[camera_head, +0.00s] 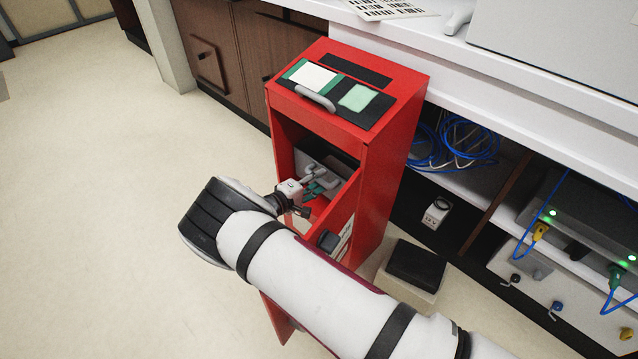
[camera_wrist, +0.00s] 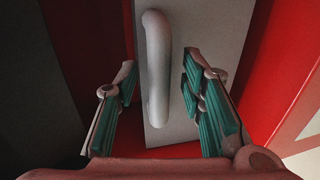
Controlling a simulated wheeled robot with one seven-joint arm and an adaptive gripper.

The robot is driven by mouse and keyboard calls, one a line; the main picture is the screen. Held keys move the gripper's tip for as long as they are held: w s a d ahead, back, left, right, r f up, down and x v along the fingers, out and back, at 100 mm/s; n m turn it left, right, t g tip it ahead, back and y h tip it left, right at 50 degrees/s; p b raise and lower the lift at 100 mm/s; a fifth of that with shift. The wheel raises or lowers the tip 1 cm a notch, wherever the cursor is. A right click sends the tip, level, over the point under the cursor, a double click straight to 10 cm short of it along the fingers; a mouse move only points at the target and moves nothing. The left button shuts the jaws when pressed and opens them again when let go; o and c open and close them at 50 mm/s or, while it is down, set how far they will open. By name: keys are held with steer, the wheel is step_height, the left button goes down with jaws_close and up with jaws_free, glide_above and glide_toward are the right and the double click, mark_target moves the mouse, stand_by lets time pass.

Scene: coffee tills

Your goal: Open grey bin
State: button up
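A grey panel (camera_wrist: 208,32) with a light grey bar handle (camera_wrist: 157,70) fills the middle of the wrist view; it looks like the front of the grey bin. It sits inside the open red cabinet (camera_head: 385,195). My gripper (camera_wrist: 163,92) is open, with one teal-padded finger on each side of the handle and a gap to it on both sides. In the head view my gripper (camera_head: 315,188) reaches into the cabinet's front opening. My arm and wrist hide part of the opening there. How deep the handle lies between the fingers is hard to tell.
The cabinet's top has another handle (camera_head: 316,98). A small box with a black lid (camera_head: 416,264) stands on the floor to the right. A white counter (camera_head: 480,70) with blue cables (camera_head: 455,140) below is on the right. Open floor (camera_head: 90,180) lies to the left.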

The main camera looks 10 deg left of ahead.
steer(key=shift+w+d, duration=0.2)
steer(key=shift+w, duration=0.1)
steer(key=shift+c, duration=0.5)
jaws_close()
steer(key=shift+s, duration=0.1)
